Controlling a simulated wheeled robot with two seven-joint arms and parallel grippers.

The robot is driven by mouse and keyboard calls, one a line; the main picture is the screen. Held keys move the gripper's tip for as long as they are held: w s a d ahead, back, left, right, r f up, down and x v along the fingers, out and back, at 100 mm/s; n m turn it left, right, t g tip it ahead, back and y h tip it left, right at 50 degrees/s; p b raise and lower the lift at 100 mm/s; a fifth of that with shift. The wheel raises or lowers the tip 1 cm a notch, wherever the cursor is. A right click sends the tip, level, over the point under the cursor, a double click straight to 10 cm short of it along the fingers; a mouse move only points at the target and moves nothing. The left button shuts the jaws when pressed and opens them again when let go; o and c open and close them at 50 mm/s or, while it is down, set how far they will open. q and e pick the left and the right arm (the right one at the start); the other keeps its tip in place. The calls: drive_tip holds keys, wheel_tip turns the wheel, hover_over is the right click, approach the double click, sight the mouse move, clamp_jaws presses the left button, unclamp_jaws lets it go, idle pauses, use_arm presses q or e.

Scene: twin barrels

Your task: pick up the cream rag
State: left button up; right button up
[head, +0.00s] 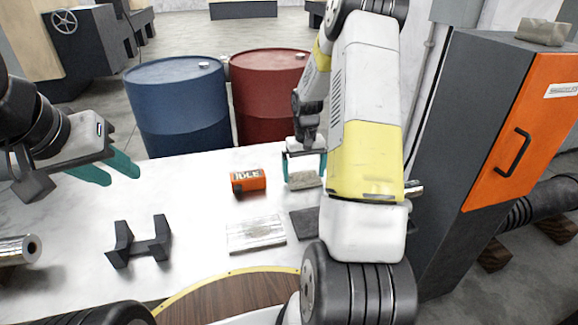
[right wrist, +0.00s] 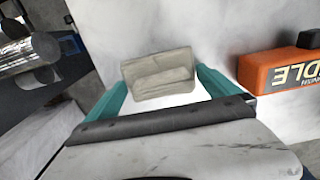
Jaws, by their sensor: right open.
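The cream rag (head: 304,181) is a small folded greyish-cream cloth on the white table, right of the orange object. In the right wrist view the rag (right wrist: 158,76) lies between the teal fingertips, with its folds facing the camera. My right gripper (head: 305,169) is open and points down at it, one finger on each side. A narrow gap shows by the fingers; I see no grip on the rag. My left gripper (head: 121,177) is open and empty above the table's left part, well away from the rag.
An orange labelled object (head: 248,180) stands close left of the rag. A silvery flat block (head: 256,234), a dark flat pad (head: 305,222) and a black cradle (head: 140,241) are nearer. Blue (head: 178,101) and red barrels (head: 262,92) stand behind. An orange-doored cabinet (head: 527,125) is right; another folded cloth (head: 543,32) tops it.

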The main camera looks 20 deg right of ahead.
sight(303, 172)
drive_tip(key=c, duration=1)
drive_tip(key=shift+c, duration=0.2)
drive_tip(key=shift+r, duration=0.1)
drive_tip(key=shift+r, duration=0.45)
drive_tip(key=r, duration=0.2)
drive_tip(key=shift+s+a+r, duration=0.3)
drive_tip(key=shift+s+a, duration=0.05)
drive_tip(key=s+a, duration=0.3)
drive_tip(key=s+a+r, duration=0.1)
drive_tip(key=s+a, duration=0.6)
drive_tip(key=shift+s+a+r, duration=0.15)
drive_tip(key=shift+s+a, duration=0.1)
drive_tip(key=shift+s, duration=0.15)
